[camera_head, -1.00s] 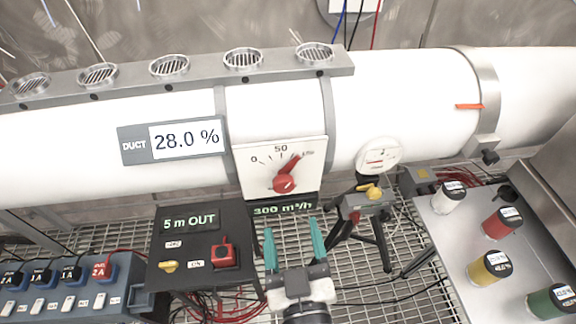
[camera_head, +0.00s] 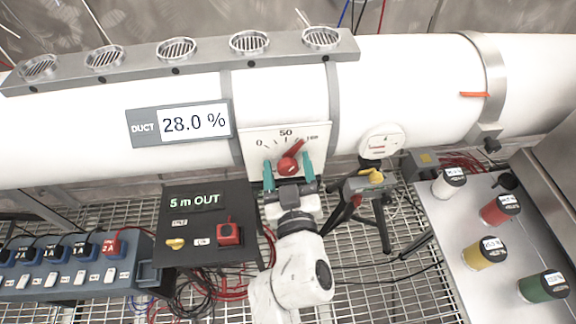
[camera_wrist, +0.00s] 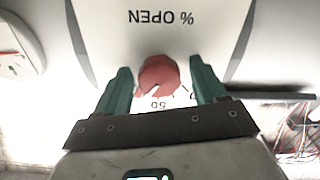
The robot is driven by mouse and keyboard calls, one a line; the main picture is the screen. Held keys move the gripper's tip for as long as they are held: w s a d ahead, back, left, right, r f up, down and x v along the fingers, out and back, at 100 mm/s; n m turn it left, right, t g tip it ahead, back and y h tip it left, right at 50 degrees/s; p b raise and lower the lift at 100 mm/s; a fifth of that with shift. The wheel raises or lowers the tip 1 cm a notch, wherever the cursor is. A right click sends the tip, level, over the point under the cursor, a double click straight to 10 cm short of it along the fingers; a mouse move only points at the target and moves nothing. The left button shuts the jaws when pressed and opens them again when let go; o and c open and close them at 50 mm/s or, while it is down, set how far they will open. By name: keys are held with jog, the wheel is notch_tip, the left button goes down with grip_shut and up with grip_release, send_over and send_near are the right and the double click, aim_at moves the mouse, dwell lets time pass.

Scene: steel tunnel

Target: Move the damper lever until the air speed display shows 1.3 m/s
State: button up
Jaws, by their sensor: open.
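The red damper lever (camera_head: 291,161) is on a white dial plate (camera_head: 258,140) on the duct, marked 0, 50 and 100. It points up and right, near the 100 end. My gripper (camera_head: 288,165) is open, with its teal fingers on either side of the lever's round hub. In the wrist view the hub (camera_wrist: 158,75) sits between the two fingertips (camera_wrist: 160,72); contact cannot be told. The plate appears upside down there, reading "% OPEN". A duct display (camera_head: 180,122) reads 28.0 %. I see no readable m/s value.
A black box (camera_head: 205,255) reading "5 m OUT" stands left of my arm. A tripod instrument (camera_head: 365,184) stands close on the right. A round gauge (camera_head: 382,143) is on the duct. Colored cylinders (camera_head: 486,254) stand on a bench at right.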

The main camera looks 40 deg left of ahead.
jog(key=shift+c, duration=0.3)
jog(key=c, duration=1)
jog(key=shift+o, duration=0.2)
jog(key=shift+n, duration=0.5)
jog(key=o, duration=1)
jog(key=shift+s, duration=0.1)
